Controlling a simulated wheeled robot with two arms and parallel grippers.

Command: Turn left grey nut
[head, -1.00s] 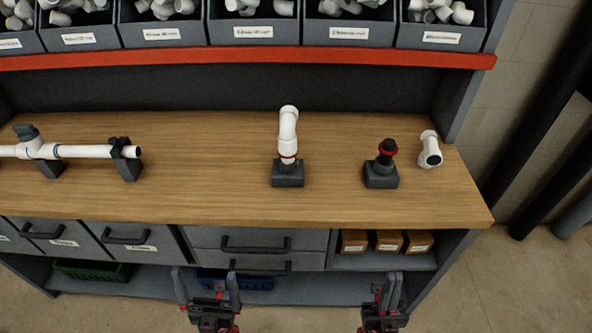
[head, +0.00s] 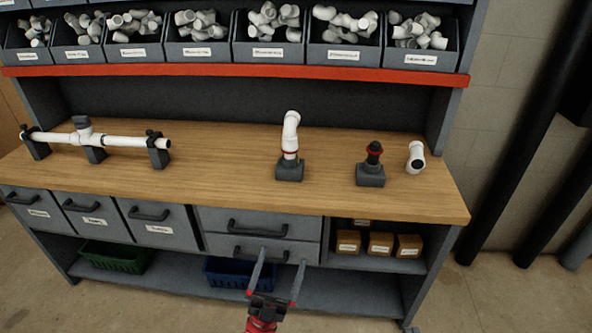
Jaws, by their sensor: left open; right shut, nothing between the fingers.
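A white pipe (head: 118,140) with a tee (head: 84,134) in its middle lies across several dark grey supports at the left of the bench. A grey cap-like part (head: 81,121) sits on top of the tee. Dark grey parts also show at the left end support (head: 36,146) and the right end support (head: 158,151). Which part is the left grey nut, I cannot tell at this size. My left gripper (head: 278,272) is open and empty, in front of the drawers, below the benchtop and well right of the pipe. My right gripper is out of view.
The wooden benchtop (head: 230,180) has free room between pipe and white elbow (head: 290,135) on its block. A black-and-red fitting (head: 373,155) and a loose white fitting (head: 415,158) stand right. Bins (head: 268,53) line the shelf above. Drawer handles (head: 258,229) stick out.

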